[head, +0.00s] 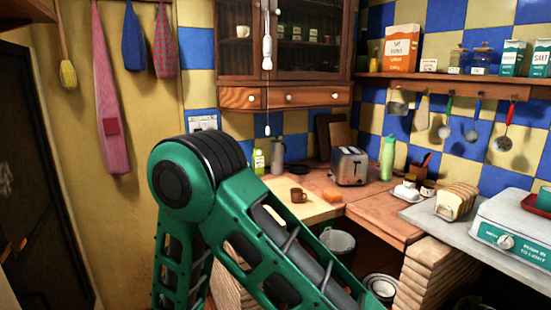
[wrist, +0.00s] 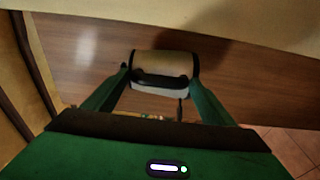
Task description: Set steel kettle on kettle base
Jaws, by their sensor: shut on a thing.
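In the wrist view my gripper (wrist: 160,76) is shut on a rounded metallic body with a black handle, which looks like the steel kettle (wrist: 165,64). Its two fingers press on either side of it. Its lower part and what is beneath it are hard to make out. In the head view my green arm fills the lower middle, and the gripper and kettle are out of sight. A flat dark round disc, likely the kettle base (head: 298,169), lies on the back counter left of the toaster, with nothing on it.
The toaster (head: 349,165), brown mug (head: 298,196), orange sponge (head: 332,194), grey flask (head: 278,155) and green bottle (head: 387,158) stand around the disc. A hanging cord (head: 267,90) drops in front of the cupboard. A bread loaf (head: 456,202) is at right.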

